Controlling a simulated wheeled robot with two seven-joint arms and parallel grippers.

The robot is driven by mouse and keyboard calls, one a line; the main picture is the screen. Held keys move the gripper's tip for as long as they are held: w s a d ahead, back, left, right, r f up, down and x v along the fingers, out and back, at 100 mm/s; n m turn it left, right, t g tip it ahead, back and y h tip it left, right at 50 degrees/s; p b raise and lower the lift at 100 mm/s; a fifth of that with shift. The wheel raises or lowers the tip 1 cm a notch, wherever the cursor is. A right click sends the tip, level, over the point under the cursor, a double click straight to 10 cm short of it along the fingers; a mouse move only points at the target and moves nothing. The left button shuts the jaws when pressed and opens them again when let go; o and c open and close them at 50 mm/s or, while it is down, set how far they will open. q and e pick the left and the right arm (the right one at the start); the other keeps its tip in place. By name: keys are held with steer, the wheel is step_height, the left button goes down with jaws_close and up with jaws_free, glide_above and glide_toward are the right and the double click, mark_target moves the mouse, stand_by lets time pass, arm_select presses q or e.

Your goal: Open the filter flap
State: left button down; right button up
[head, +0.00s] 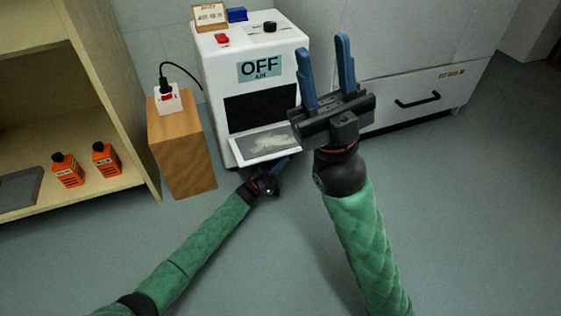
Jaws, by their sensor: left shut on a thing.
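The white machine (212,75) has a display reading OFF AIR on its front. Its filter flap (240,146) is tilted outward at the bottom of the front, below a dark opening (250,106). A grey, dusty-looking patch shows on the flap's inner face. My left gripper (283,163) is low at the flap's front right edge, shut on the flap; its exact hold is partly hidden by the gripper body. My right gripper (323,65) is raised in front of the machine's right side, blue fingers spread and empty, hiding part of that side.
A wooden block (184,150) with a white socket box (170,101) stands left of the machine. A shelf with two orange bottles (68,170) is at the far left. A drawer unit (420,95) is behind right. The floor in front is clear.

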arm_select(q)
steer(key=shift+g, duration=0.3)
steer(key=c, duration=1.5)
jaws_free()
steer(key=shift+a+f, duration=0.1)
